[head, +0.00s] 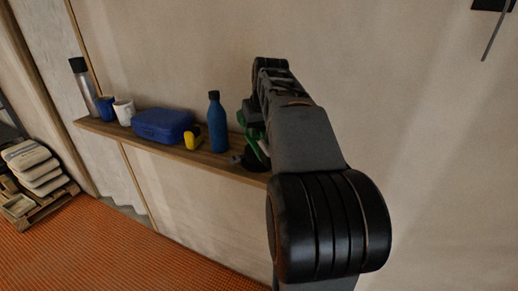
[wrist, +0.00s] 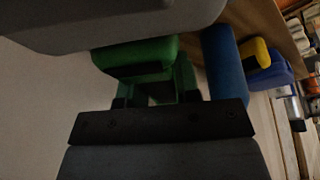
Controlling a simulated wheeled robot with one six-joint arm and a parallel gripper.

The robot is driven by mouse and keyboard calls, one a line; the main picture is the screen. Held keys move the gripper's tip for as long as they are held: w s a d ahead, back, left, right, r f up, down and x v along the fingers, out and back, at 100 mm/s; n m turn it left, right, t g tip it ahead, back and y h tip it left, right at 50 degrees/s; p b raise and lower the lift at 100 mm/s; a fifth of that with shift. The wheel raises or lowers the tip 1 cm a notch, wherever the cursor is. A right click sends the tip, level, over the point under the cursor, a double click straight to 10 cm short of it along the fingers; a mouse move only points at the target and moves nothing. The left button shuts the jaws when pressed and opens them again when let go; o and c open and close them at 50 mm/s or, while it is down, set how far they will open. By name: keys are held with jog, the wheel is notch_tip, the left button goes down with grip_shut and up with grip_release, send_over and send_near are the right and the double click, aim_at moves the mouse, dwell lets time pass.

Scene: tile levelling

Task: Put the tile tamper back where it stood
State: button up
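The tile tamper (head: 256,136) has a green upper part and a dark base (head: 258,162), and is upright at the right part of the shelf, partly covered by my arm. Whether its base touches the shelf is hard to tell. In the wrist view its green part (wrist: 137,55) fills the upper middle, close in front of my gripper (wrist: 155,100). My gripper appears shut on the green part; the fingertips are dark and mostly hidden. In the head view my gripper (head: 246,115) is just right of the blue bottle.
The wooden shelf (head: 213,161) holds a blue bottle (head: 217,124), a yellow object (head: 193,138), a blue case (head: 161,125), a white mug (head: 124,111), a blue mug (head: 106,107) and a steel flask (head: 83,85). The bottle stands closest to the tamper. The wall is directly behind.

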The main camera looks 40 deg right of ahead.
grip_shut()
dwell(0.8)
jog(key=shift+r, duration=0.1)
